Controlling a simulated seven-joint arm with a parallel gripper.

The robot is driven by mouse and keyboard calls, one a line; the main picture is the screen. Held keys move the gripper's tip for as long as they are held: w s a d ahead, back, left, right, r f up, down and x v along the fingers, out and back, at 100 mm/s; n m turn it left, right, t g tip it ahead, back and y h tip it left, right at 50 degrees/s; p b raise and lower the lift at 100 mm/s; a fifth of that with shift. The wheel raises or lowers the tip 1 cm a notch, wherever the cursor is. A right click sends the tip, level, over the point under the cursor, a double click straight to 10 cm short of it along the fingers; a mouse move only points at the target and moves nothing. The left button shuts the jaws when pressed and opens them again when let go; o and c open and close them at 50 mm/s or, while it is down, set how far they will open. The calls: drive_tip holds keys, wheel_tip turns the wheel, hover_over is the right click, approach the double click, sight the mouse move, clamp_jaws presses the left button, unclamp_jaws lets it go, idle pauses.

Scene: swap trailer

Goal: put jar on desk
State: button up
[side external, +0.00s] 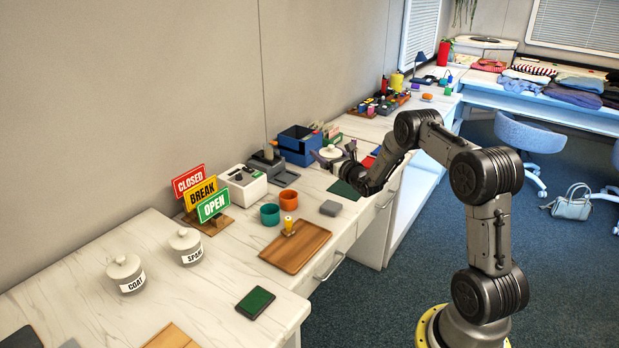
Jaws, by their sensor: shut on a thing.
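A pale round jar (331,153) with a knobbed lid is at my gripper (335,160), toward the far part of the marble-topped desk (225,290). My gripper is shut on this jar, with finger parts showing on both sides of it. The jar's lower part is hidden by the gripper, and I cannot tell whether it touches the surface beneath. Two similar lidded jars stand upright on the near left of the desk: one labelled COAT (125,273) and one whose label reads like SPARE (186,245).
A dark green pad (343,189) lies below my gripper. Signs (202,194), a white device (243,186), two cups, a wooden tray (296,246) and blue bins (299,145) occupy the desk. Bare marble lies around the two near jars and left of the tray.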

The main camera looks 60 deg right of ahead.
drive_tip(key=shift+w+d+f, duration=1.25)
drive_tip(key=shift+w+f, duration=0.35)
drive_tip(key=shift+w, duration=0.2)
drive_tip(key=shift+w+d+f, duration=1.3)
drive_tip(key=shift+w+f, duration=0.3)
drive_tip(key=shift+w, duration=0.25)
drive_tip(key=shift+w+d+f, duration=1.25)
drive_tip(key=shift+w+f, duration=0.35)
drive_tip(key=shift+w, duration=0.2)
drive_tip(key=shift+f, duration=1.5)
drive_tip(key=shift+f, duration=0.2)
drive_tip(key=o, duration=1.3)
drive_tip(key=shift+o, duration=0.2)
